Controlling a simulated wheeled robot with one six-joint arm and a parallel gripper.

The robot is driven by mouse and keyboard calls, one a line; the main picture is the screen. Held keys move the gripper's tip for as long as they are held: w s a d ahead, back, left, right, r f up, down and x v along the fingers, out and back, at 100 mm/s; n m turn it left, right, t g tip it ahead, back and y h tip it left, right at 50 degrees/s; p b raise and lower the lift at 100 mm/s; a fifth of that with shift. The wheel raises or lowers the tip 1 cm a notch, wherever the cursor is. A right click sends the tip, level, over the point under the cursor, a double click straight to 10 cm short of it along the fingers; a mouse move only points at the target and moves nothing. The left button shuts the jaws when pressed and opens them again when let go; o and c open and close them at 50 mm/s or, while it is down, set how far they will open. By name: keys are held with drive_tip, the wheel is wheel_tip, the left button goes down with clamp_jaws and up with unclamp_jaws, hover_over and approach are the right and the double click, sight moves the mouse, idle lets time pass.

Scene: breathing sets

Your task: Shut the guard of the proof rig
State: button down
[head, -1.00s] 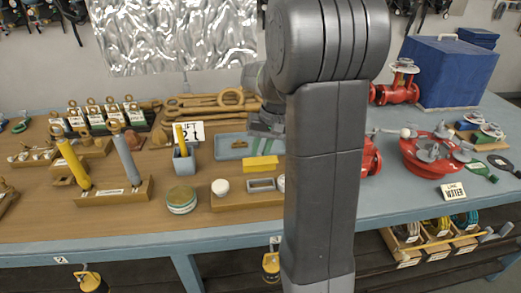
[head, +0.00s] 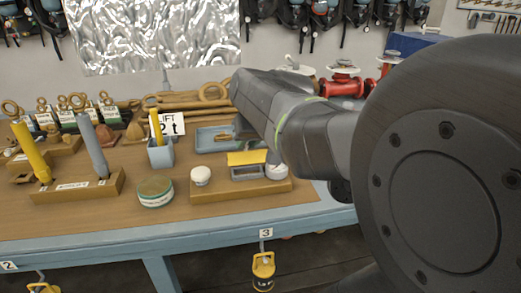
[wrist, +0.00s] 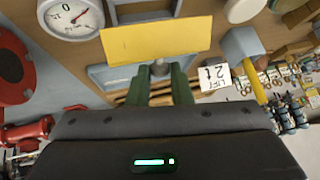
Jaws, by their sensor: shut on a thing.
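The proof rig is a wooden base (head: 235,195) with a small grey frame (head: 247,174), a white round cap and a dial gauge (wrist: 70,15). Its guard is a yellow plate (head: 248,158), raised at the back of the frame, so the rig is open. In the wrist view the guard (wrist: 157,40) lies just beyond my fingertips. In the head view my arm hides the gripper and the knob.
A blue-grey tray (head: 203,147) lies behind the rig. A grey cup (head: 160,153) with a yellow stick and a sign (head: 171,125) stand to the left. A round tin (head: 155,190) sits left of the rig. Red valves (head: 345,82) stand at the back right.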

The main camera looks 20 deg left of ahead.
sight(250, 154)
drive_tip(key=t+y+b, duration=0.1)
drive_tip(key=b, duration=0.2)
drive_tip(key=s+d+f+t+b, duration=0.1)
drive_tip(key=b, duration=0.3)
drive_tip(key=s+f+t+y+b, duration=0.1)
drive_tip(key=b, duration=0.2)
drive_tip(key=shift+d+f+n+t+y, duration=0.15)
drive_tip(key=shift+n+t+y, duration=0.15)
drive_tip(key=f+t+y+b, duration=0.1)
drive_tip(key=b, duration=0.4)
drive_tip(key=s+t+y+b, duration=0.1)
drive_tip(key=t+b, duration=0.1)
drive_tip(key=b, duration=0.4)
drive_tip(key=shift+s+d+f+n+y+b, duration=0.15)
drive_tip(key=shift+d+f+n+y+b, duration=0.15)
drive_tip(key=shift+d+f+n+y, duration=0.1)
drive_tip(key=shift+t+b, duration=0.3)
drive_tip(key=shift+b, duration=0.5)
drive_tip(key=shift+s+y+b, duration=0.1)
drive_tip(key=shift+y+b, duration=0.2)
drive_tip(key=shift+b, duration=0.35)
drive_tip(key=c, duration=1.3)
unclamp_jaws()
drive_tip(key=shift+d, duration=0.1)
